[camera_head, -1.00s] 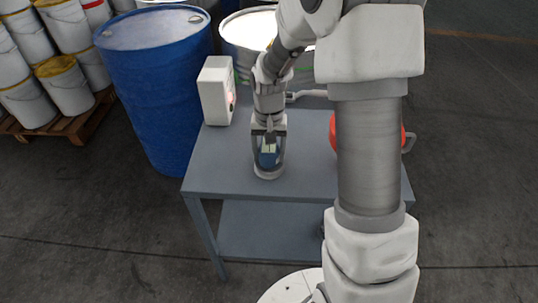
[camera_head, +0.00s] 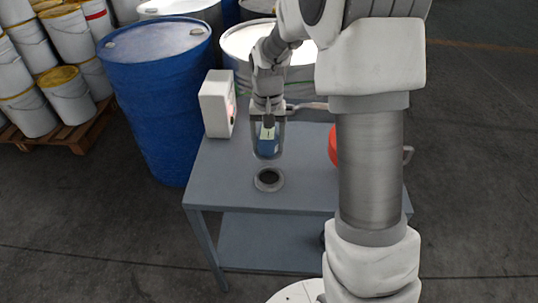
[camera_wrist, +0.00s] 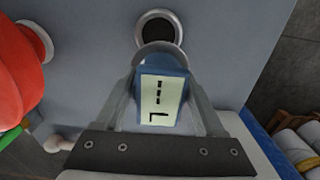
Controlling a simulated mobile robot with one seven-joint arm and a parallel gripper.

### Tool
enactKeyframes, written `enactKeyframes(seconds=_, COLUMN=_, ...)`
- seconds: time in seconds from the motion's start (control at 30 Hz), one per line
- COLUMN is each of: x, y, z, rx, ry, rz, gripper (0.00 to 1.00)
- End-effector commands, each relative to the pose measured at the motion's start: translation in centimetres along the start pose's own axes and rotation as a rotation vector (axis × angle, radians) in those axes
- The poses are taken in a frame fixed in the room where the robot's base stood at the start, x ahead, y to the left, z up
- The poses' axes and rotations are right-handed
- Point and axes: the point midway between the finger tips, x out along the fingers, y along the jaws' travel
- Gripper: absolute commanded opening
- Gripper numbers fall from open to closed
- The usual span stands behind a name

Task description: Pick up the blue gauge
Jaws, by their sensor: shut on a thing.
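The blue gauge (camera_head: 268,143) is a small blue body with a pale display face. My gripper (camera_head: 268,148) is shut on it and holds it upright above the grey table (camera_head: 225,180), apart from the surface. In the wrist view the gauge (camera_wrist: 162,100) sits between the two fingers of my gripper (camera_wrist: 163,92), its pale display with black marks facing the camera. The round grey holder (camera_head: 269,180) stands empty on the table below and in front of the gauge. Its dark opening also shows in the wrist view (camera_wrist: 158,30).
A white box (camera_head: 217,104) stands at the table's back left. A red round object (camera_head: 333,146) is partly hidden behind my arm on the right. A blue drum (camera_head: 155,95) stands left of the table, and a white-topped drum (camera_head: 236,45) stands behind it. The table's front left is clear.

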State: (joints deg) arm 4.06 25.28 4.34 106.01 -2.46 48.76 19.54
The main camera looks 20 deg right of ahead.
Motion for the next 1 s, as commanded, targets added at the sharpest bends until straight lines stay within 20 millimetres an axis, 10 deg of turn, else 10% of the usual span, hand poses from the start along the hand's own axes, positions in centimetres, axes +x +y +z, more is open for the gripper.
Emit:
enactKeyframes(seconds=0.5, x=-4.3, y=-1.3, z=-7.0, rx=-0.001, ry=0.001, rz=0.0, gripper=0.0)
enactKeyframes(seconds=1.0, x=-8.9, y=-1.5, z=-8.3, rx=-0.001, ry=0.001, rz=0.0, gripper=0.0)
